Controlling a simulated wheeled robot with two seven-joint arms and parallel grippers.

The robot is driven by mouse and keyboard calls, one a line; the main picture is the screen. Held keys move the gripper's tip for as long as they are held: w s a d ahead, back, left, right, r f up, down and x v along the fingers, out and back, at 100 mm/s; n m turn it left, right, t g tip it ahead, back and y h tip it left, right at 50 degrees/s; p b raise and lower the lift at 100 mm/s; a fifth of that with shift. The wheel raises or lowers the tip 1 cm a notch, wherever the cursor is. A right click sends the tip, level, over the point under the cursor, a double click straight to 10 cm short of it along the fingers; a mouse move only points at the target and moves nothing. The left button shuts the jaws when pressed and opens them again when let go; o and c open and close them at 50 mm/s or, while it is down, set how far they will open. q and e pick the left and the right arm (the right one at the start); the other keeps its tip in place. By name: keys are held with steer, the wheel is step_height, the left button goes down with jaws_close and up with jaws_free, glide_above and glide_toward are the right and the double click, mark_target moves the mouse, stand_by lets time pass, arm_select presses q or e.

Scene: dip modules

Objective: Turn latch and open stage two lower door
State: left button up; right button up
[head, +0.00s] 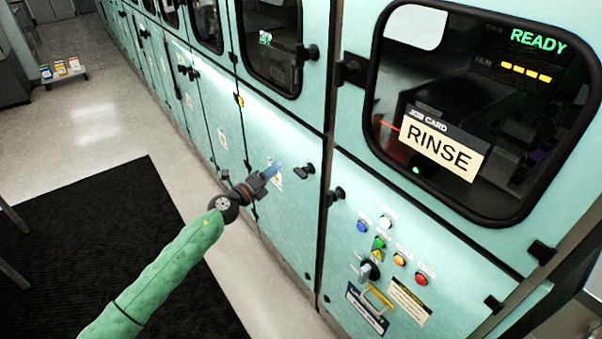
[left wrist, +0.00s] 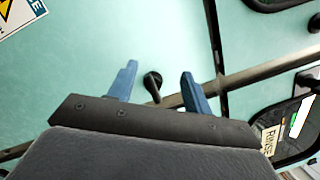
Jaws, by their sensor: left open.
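The stage two lower door looks to be the closed teal panel (head: 285,215) left of the button panel in the head view. Its dark latch handle (head: 304,171) sits near the door's upper right edge. My left gripper (head: 273,169) is in front of this door, just left of the latch, with its blue fingers toward it. In the left wrist view the fingers (left wrist: 160,72) are spread apart and empty. The dark latch (left wrist: 152,84) shows between them; whether they surround it or stop short of it, I cannot tell. My right gripper is not in view.
A black mat (head: 110,240) lies on the open floor at left.

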mark_target(297, 174)
arm_select(q)
steer(key=shift+w+d+f+m+g+h+p, duration=0.35)
steer(key=shift+d+m+g, duration=0.35)
steer(key=shift+d, duration=0.75)
steer(key=shift+w+d+f+m+g+h+p, duration=0.1)
steer(key=shift+w+d+f+m+g+p, duration=0.3)
steer(key=shift+d+m, duration=0.8)
steer(key=shift+w+d+f+m+g+h+p, duration=0.4)
steer(key=shift+d+g, duration=0.3)
steer(key=shift+d, duration=1.05)
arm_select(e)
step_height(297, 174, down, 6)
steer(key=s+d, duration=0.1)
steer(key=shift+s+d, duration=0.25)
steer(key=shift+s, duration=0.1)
arm_select(q)
steer(key=shift+s+r, duration=0.1)
steer(key=shift+s, duration=0.05)
steer(key=shift+c, duration=0.4)
jaws_close()
